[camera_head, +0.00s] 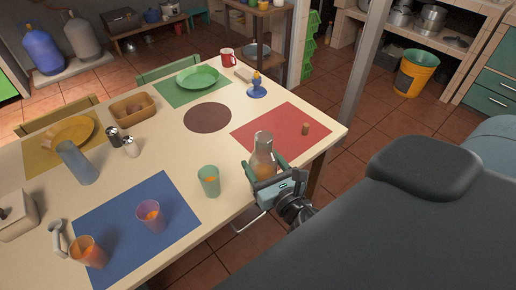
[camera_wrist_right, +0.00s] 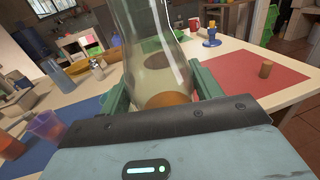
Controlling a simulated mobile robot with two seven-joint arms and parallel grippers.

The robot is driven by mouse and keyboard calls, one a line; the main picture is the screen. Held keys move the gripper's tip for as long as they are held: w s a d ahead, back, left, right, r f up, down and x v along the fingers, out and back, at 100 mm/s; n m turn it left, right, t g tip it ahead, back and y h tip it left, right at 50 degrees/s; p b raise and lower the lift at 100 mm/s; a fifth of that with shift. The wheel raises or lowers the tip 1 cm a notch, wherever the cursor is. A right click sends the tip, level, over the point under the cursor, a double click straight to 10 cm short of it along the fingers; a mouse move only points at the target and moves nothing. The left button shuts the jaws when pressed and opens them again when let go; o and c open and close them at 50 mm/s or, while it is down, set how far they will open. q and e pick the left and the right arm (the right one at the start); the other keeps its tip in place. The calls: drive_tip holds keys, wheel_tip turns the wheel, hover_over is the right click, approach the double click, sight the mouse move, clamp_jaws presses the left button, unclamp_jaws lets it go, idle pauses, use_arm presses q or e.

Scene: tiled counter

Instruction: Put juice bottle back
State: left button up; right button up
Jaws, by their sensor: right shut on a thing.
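The juice bottle (camera_head: 263,150) is clear glass with a little orange juice low inside. It stands about upright at the near right edge of the table, by the red mat. My right gripper (camera_head: 265,168) is shut on it, with one green finger on each side. In the right wrist view the bottle (camera_wrist_right: 155,45) fills the space between the fingers of the gripper (camera_wrist_right: 160,92); its top is cut off. I cannot tell whether its base touches the table. A cork (camera_head: 305,128) stands on the red mat, apart from the bottle. My left gripper is not in view.
A green cup (camera_head: 209,181) stands just left of the bottle. A purple cup (camera_head: 151,216) and an orange cup (camera_head: 88,251) hold juice near the blue mat (camera_head: 120,205). The red mat (camera_head: 275,130) is mostly bare. A brown round mat (camera_head: 208,117) is empty.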

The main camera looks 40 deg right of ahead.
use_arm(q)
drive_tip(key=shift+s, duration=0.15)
use_arm(e)
drive_tip(key=w+d+f, duration=0.1)
drive_tip(key=w+d, duration=0.6)
drive_tip(key=w, duration=0.6)
drive_tip(key=shift+w+d+f, duration=0.15)
drive_tip(key=shift+d, duration=0.25)
wheel_tip(320, 180, down, 4)
drive_tip(key=shift+r+b, duration=0.1)
drive_tip(key=shift+b, duration=0.75)
drive_tip(key=o, duration=1.4)
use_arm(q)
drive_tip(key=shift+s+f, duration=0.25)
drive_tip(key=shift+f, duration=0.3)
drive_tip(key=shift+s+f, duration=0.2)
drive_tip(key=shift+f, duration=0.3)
use_arm(e)
drive_tip(key=shift+o, duration=0.4)
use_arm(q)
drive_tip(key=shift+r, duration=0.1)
